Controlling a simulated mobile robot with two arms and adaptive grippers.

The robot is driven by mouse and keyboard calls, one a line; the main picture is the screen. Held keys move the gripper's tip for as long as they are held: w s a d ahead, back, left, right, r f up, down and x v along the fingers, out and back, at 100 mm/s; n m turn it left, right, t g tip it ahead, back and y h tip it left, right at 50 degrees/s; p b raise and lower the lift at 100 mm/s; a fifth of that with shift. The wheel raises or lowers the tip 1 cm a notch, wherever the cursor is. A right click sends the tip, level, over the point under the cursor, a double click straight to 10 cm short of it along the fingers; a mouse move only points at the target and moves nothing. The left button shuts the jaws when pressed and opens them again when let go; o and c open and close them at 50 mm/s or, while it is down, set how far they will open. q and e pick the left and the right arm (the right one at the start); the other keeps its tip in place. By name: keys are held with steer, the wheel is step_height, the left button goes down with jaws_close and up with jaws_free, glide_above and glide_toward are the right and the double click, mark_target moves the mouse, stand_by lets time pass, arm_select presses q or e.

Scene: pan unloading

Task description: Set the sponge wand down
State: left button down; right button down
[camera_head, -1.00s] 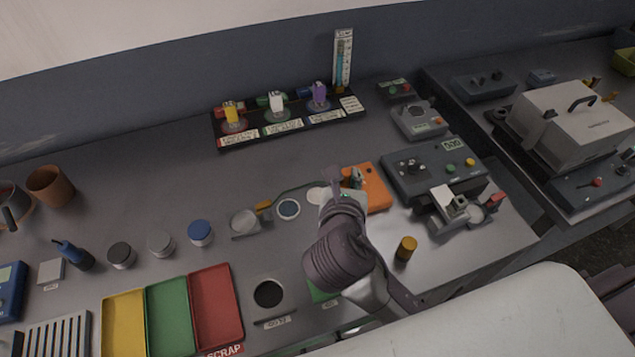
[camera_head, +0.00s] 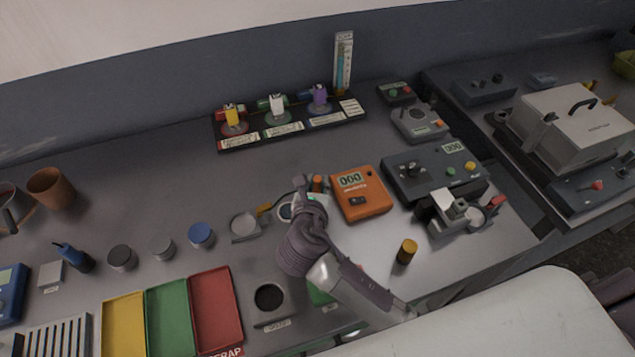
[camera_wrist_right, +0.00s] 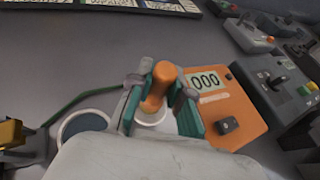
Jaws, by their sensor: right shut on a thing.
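The sponge wand shows as an orange handle (camera_wrist_right: 158,85) between the teal-padded fingers of my right gripper (camera_wrist_right: 160,100) in the right wrist view. Its orange top (camera_head: 317,183) also shows in the head view, beside the right gripper (camera_head: 314,197). The gripper is shut on it and points down at the bench, left of the orange meter. A pale round rim (camera_wrist_right: 150,117) shows around the wand's lower end. I cannot tell whether the wand touches it. The sponge end is hidden. My left gripper is not in view.
The orange meter (camera_head: 360,205) reads 000 just right of the gripper. A metal pan (camera_head: 243,224) lies farther left. An amber cylinder (camera_head: 406,251) stands front right.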

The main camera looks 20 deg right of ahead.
steer(key=shift+f, duration=0.1)
steer(key=c, duration=1.1)
jaws_free()
steer(key=shift+s+a, duration=0.1)
steer(key=shift+s, duration=0.1)
steer(key=v, duration=1.1)
steer(key=shift+s+r+b, duration=0.2)
steer(key=shift+r+b, duration=0.1)
steer(key=shift+r, duration=0.1)
